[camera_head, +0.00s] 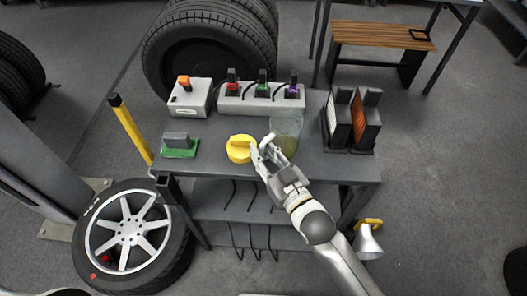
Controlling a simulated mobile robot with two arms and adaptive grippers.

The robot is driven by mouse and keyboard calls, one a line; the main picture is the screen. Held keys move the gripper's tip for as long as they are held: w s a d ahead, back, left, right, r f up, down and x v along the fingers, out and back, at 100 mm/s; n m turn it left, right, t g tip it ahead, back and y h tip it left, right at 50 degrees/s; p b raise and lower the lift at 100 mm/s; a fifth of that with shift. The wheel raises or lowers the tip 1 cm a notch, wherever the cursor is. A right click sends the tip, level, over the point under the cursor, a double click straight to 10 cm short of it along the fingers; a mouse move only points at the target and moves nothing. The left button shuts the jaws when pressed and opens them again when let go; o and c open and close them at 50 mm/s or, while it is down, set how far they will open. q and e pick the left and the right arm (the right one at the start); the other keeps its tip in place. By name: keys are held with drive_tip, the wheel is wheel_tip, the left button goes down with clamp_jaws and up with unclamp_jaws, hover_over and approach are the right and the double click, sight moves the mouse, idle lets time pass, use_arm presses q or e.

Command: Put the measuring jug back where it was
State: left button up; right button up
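The measuring jug (287,126) is a clear container with a yellowish tint low down. It stands upright on the grey workbench (222,134), right of its middle. My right gripper (262,142) reaches in from the lower right, at the jug's left front side. Its two fingers show a small gap between them. I cannot tell whether a jug handle is between them or whether they touch the jug. My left gripper is not in view.
A round yellow object (239,149) lies just left of my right gripper's fingers. A green-based block (179,147) is further left. A grey box (188,98) and a row of coloured connectors (261,97) line the back. Dark upright units (352,120) stand right of the jug.

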drive_tip(key=shift+o, duration=0.4)
drive_tip(key=shift+r, duration=0.25)
drive_tip(key=b+v, duration=0.1)
drive_tip(key=v, duration=1.1)
drive_tip(key=shift+f, duration=0.15)
